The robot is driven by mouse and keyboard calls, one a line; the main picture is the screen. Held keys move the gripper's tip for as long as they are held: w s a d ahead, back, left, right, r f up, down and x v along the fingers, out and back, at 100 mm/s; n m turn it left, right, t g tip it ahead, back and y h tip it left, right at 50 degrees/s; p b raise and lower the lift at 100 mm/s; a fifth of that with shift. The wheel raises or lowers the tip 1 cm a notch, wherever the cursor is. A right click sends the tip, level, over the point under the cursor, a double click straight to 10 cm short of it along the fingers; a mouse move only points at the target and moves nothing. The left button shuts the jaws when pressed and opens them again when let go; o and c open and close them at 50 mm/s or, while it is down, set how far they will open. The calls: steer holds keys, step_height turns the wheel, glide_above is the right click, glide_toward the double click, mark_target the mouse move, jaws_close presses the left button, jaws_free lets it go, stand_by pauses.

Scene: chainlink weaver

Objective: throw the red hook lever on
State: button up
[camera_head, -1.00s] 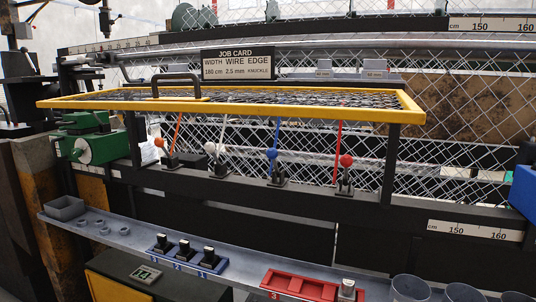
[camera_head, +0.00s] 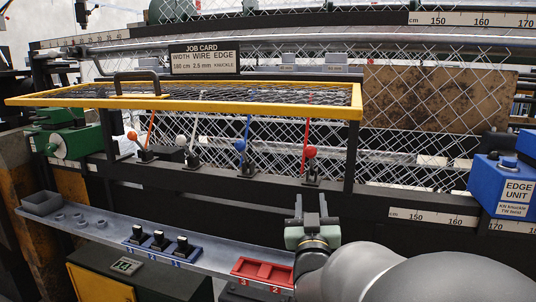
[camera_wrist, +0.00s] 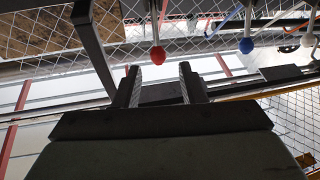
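The red lever's round knob (camera_head: 311,152) stands on a dark base at the right end of a row of levers, under the yellow-framed mesh guard (camera_head: 230,108). A red rod rises behind the knob. My gripper (camera_head: 311,204) is in front of and below the red lever, apart from it, with its fingers pointing up. In the wrist view, the red knob (camera_wrist: 157,55) is just beyond the gap between the fingertips of my gripper (camera_wrist: 158,75). The fingers are open with nothing between them.
Blue (camera_head: 240,145), white (camera_head: 181,140) and orange (camera_head: 132,136) knobs stand to the left. A guard post (camera_head: 351,155) is close on the right. Below are a shelf with a red tray (camera_head: 262,270) and blue tray (camera_head: 160,245). A blue edge unit (camera_head: 500,185) is at right.

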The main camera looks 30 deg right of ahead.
mark_target(311, 159)
steer(key=p+x, duration=0.1)
steer(key=x, duration=0.4)
steer(key=r+x, duration=0.1)
steer(key=x, duration=0.5)
steer(key=p+x, duration=0.1)
steer(key=x, duration=0.5)
steer(key=shift+s+d+r+p, duration=0.2)
steer(key=shift+r+p, duration=0.05)
steer(key=shift+p, duration=0.05)
